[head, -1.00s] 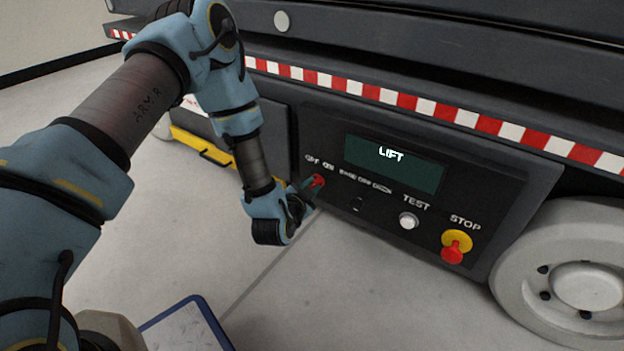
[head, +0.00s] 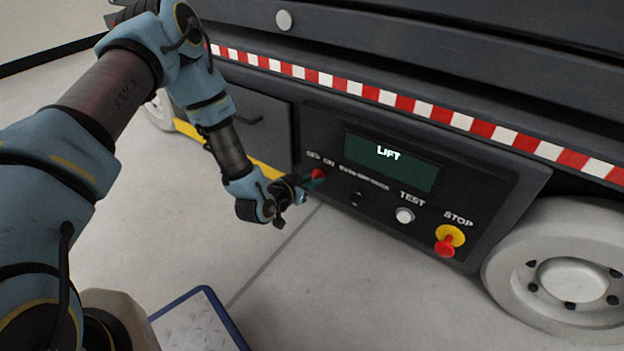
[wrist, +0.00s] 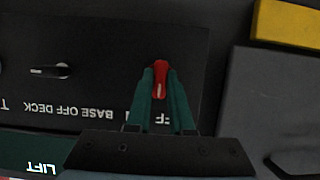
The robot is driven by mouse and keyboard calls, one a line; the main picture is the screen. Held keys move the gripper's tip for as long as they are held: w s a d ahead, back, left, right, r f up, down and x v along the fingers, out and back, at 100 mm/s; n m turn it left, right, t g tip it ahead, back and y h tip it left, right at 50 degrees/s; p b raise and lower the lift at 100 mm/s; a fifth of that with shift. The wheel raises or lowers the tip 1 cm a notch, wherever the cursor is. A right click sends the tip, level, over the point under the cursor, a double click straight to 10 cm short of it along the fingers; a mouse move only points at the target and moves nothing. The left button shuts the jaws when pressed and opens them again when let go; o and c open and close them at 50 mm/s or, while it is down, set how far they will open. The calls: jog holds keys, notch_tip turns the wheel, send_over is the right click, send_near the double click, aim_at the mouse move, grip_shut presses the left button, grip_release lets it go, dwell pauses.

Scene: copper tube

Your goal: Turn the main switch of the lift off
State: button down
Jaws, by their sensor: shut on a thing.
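The main switch is a small red knob (head: 318,174) under the OFF and ON labels at the left of the lift's dark control panel. In the wrist view, where the panel is upside down, the red knob (wrist: 161,80) stands between the green fingers of my gripper (wrist: 161,73). The fingers press on both its sides. A pale mark on the knob points down the picture, towards the partly hidden OFF label. The ON label is hidden there. In the head view my gripper (head: 312,179) reaches the knob from the left. The panel's display (head: 390,162) is lit and reads LIFT.
Right of the knob are a black BASE OFF DECK selector (head: 355,199), a white TEST button (head: 404,215) and a red STOP button (head: 446,245) on yellow. A wheel (head: 570,278) stands at the right. The floor before the panel is open.

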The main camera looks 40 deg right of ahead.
dwell(0.4)
jog(key=c, duration=0.8)
grip_release()
jog(key=p+v, duration=0.3)
jog(key=v, duration=0.7)
jog(key=shift+a+p, duration=0.3)
jog(key=shift+a, duration=0.1)
jog(key=shift+r, duration=0.15)
